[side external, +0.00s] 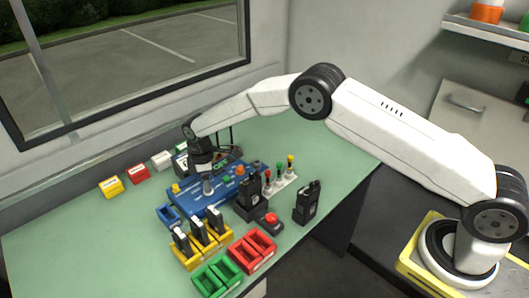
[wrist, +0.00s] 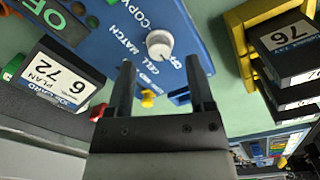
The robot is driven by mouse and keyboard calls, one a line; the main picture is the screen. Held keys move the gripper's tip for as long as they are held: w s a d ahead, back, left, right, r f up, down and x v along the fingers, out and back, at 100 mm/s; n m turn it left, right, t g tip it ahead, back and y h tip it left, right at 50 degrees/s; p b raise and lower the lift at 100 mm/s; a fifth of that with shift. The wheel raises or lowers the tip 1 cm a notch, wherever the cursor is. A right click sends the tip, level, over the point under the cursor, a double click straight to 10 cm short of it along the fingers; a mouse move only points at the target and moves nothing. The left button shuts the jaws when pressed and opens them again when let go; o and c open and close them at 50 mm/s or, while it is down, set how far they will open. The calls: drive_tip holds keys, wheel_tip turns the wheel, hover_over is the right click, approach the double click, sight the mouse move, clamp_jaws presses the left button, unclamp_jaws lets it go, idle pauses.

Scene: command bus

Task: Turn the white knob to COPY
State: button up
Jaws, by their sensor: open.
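The white knob (wrist: 160,43) sits on the blue panel (wrist: 190,22) in the wrist view. The word COPY is printed to its upper left, and CELL and MATCH lie to its left. I cannot clearly tell which way the knob points. My gripper (wrist: 160,63) is open, with one finger either side of the knob's line and the knob just beyond the fingertips. Nothing is between the fingers. In the side view my gripper (side external: 207,178) points down over the blue panel (side external: 188,203), and the knob is hard to make out there.
Another labelled 76 (wrist: 290,38) sits in a yellow holder (wrist: 238,45) at right. Red (side external: 253,252) and green (side external: 217,277) trays stand at the table's front.

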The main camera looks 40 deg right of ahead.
drive_tip(key=shift+f, duration=1.3)
clamp_jaws()
